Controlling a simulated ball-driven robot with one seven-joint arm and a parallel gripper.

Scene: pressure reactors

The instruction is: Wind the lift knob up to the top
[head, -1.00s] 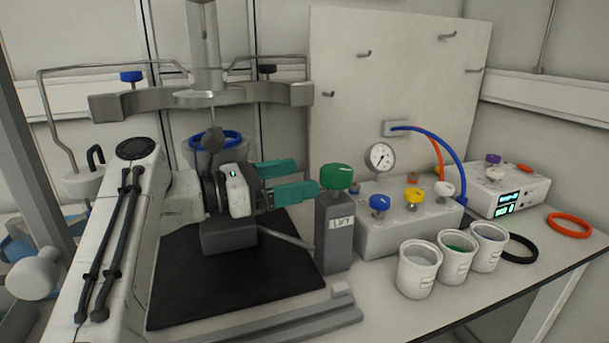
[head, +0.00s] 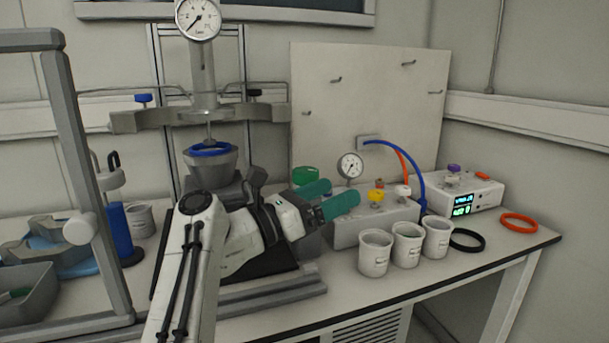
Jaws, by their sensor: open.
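The green lift knob (head: 305,174) sits behind my gripper; its post is mostly hidden by the fingers. My gripper (head: 345,190) has two teal fingers, spread apart and empty. It is in front of the knob and slightly to its right in the picture, pointing right towards the valve box. I cannot tell the exact gap in depth. The reactor's grey crossbar head (head: 195,118) hangs on the column at the back left. The grey vessel with a blue ring (head: 209,155) is below it, with a visible gap between them.
The valve box (head: 375,222) with a gauge (head: 350,166) and a yellow knob (head: 376,195) is right of my gripper. Several white beakers (head: 407,245) stand in front of it. A black ring (head: 467,240) and an orange ring (head: 519,223) lie on the bench. A grey frame (head: 90,190) is at left.

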